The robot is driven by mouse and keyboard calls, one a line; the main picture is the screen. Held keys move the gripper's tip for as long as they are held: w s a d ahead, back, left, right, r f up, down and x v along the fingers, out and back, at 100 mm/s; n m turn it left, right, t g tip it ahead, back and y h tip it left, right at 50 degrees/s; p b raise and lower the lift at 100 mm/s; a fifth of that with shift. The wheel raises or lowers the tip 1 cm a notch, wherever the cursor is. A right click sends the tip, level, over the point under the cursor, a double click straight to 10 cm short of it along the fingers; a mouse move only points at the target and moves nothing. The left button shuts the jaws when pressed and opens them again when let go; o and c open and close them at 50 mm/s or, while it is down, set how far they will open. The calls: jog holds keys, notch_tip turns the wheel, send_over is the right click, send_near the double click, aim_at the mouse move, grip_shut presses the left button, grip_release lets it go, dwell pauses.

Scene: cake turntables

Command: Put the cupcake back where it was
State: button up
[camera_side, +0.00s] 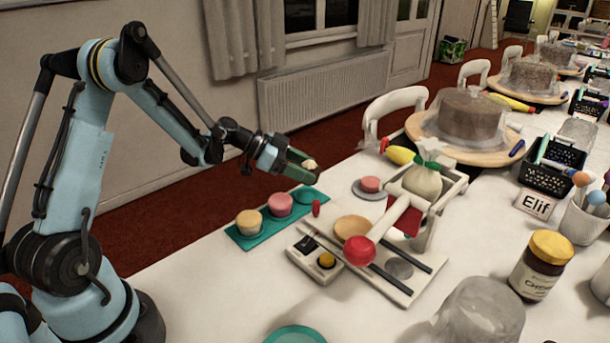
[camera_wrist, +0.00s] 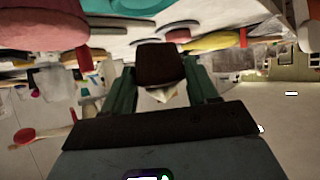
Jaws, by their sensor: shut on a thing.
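My gripper (camera_side: 300,166) is shut on a cupcake (camera_side: 309,163) and holds it in the air above the far end of a teal tray (camera_side: 243,240). The fingers hide most of the cupcake in the side view. In the wrist view the cupcake (camera_wrist: 160,64) shows a dark brown body between the fingers, with a pale part just below it. On the tray stand a yellow-topped cupcake (camera_side: 249,222) and a pink cupcake (camera_side: 280,205). The tray's far end has a round teal spot (camera_side: 305,196) with no cupcake on it.
A small red object (camera_side: 316,208) stands beside the tray. To the right is a device with a red knob (camera_side: 360,250) and a tied bag (camera_side: 423,182). A pink item on a small grey plate (camera_side: 369,188) lies behind. A cake on a turntable (camera_side: 470,155) stands farther back.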

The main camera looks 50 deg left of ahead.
jog(key=shift+f, duration=1.8)
jog(key=shift+f, duration=0.3)
jog(key=o, duration=1.1)
jog(key=shift+c, duration=0.2)
jog(key=shift+s+a+r, duration=0.15)
jog(key=shift+a+r, duration=0.05)
jog(key=shift+r, duration=0.3)
jog(key=v, duration=1.1)
jog(key=s+d+r+n+y, duration=0.3)
jog(key=s+d+n+y, duration=0.1)
jog(key=s+d, duration=0.2)
jog(key=s+d+r+n+g+y, duration=0.1)
jog(key=s+d+n+y, duration=0.3)
jog(key=d, duration=0.4)
jog(key=shift+s+d+r+n+y, duration=0.35)
jog(key=shift+s+r+n, duration=0.15)
jog(key=shift+s+r, duration=0.5)
